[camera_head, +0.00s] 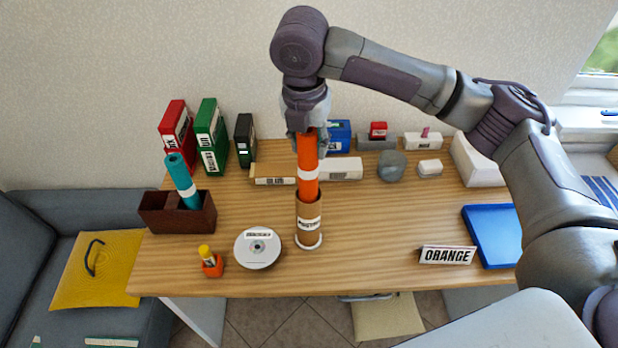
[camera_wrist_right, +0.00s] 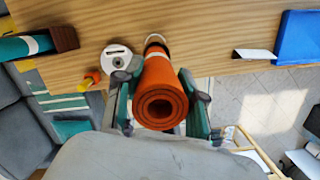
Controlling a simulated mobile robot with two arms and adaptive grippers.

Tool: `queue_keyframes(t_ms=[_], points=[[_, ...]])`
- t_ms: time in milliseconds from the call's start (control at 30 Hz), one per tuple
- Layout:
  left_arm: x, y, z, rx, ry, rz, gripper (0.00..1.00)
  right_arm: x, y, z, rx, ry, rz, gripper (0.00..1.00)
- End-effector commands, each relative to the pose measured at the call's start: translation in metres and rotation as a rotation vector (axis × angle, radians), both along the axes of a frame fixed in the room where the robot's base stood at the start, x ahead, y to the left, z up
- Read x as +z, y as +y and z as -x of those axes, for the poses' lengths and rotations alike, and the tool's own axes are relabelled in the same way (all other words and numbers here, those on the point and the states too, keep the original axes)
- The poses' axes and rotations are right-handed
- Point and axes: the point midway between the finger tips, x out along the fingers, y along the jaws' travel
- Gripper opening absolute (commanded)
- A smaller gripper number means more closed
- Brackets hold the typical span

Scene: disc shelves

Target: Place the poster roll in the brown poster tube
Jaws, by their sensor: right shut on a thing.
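An orange poster roll (camera_head: 308,178) with a white band stands upright in the head view. Its lower end is inside the mouth of the brown poster tube (camera_head: 309,222), which stands on the desk. My right gripper (camera_head: 307,128) is shut on the roll's upper end. In the right wrist view the roll's open spiral end (camera_wrist_right: 161,105) faces the camera between the fingers of the right gripper (camera_wrist_right: 162,112). The tube is mostly hidden there behind the roll. How deep the roll sits cannot be seen. My left gripper is not in view.
A disc spindle (camera_head: 258,248) and a small orange bottle (camera_head: 211,262) stand left of the tube. A brown box (camera_head: 177,218) holds a teal roll (camera_head: 183,180). An ORANGE sign (camera_head: 447,255) and blue tray (camera_head: 492,237) lie right. Binders and boxes line the back.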

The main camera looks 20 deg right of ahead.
Motion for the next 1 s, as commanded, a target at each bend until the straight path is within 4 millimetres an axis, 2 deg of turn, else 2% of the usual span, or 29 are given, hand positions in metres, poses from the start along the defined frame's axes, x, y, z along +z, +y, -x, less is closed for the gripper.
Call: queue_keyframes(t_ms=[100,200,467,600,733,933,967,1000], points=[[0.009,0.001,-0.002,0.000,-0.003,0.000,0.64,-0.030,-0.001,0.001,-0.002,0.005,0.002,0.02],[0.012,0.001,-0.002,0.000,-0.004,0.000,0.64,-0.049,-0.001,0.001,-0.001,0.003,0.001,0.02],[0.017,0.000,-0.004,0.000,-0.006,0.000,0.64,-0.075,0.000,0.000,-0.001,0.002,0.001,0.02],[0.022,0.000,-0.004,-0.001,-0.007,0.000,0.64,-0.096,0.000,0.000,-0.001,0.003,0.001,0.02],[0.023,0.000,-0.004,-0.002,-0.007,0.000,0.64,-0.108,0.000,0.000,-0.001,0.001,0.001,0.02],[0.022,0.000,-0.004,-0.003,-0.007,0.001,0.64,-0.109,0.000,0.000,0.000,-0.001,0.000,0.02],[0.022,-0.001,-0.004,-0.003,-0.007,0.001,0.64,-0.109,0.000,0.000,0.000,0.000,0.000,0.44],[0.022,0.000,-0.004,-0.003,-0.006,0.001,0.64,-0.109,0.000,0.000,0.000,0.000,0.000,0.51]])
